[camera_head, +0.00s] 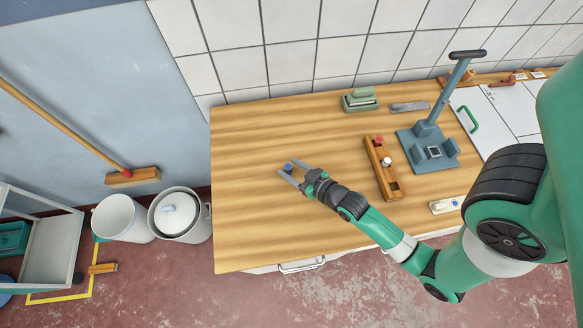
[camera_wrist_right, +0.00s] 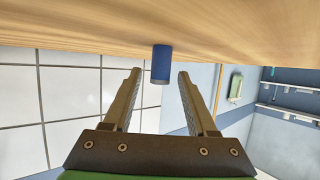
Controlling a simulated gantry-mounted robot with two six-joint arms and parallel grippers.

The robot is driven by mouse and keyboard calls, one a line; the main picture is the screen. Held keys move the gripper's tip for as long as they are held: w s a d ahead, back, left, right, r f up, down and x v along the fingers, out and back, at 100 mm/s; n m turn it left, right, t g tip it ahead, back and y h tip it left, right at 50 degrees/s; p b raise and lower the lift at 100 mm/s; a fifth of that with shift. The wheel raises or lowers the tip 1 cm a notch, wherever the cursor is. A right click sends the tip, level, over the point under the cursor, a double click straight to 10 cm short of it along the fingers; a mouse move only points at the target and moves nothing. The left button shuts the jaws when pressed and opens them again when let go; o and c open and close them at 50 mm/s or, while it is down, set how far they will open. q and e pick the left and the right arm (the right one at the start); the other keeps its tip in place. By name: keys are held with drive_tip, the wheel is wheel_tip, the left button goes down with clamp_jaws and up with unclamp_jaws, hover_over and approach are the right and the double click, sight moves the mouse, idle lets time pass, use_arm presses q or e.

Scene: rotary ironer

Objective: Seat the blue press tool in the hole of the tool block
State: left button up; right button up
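The blue press tool (camera_head: 288,167) is a small blue cylinder standing on the left part of the wooden table. My right gripper (camera_head: 287,171) is open, with its two fingertips at the tool. In the right wrist view the tool (camera_wrist_right: 161,64) shows between the tips of the open fingers (camera_wrist_right: 159,74), with a gap on either side. My left gripper is not in view.
A blue-grey lever press (camera_head: 428,146) stands right of the block. A green dish (camera_head: 360,101) and a grey flat piece (camera_head: 409,107) lie at the back. A pale switch box (camera_head: 447,205) is near the front right. The table between tool and block is clear.

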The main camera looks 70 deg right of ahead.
drive_tip(key=shift+r, duration=0.2)
drive_tip(key=shift+s+a+r, duration=0.1)
drive_tip(key=shift+s, duration=0.15)
drive_tip(key=v, duration=1.1)
drive_tip(key=shift+s+a+r, duration=0.1)
drive_tip(key=shift+s, duration=0.05)
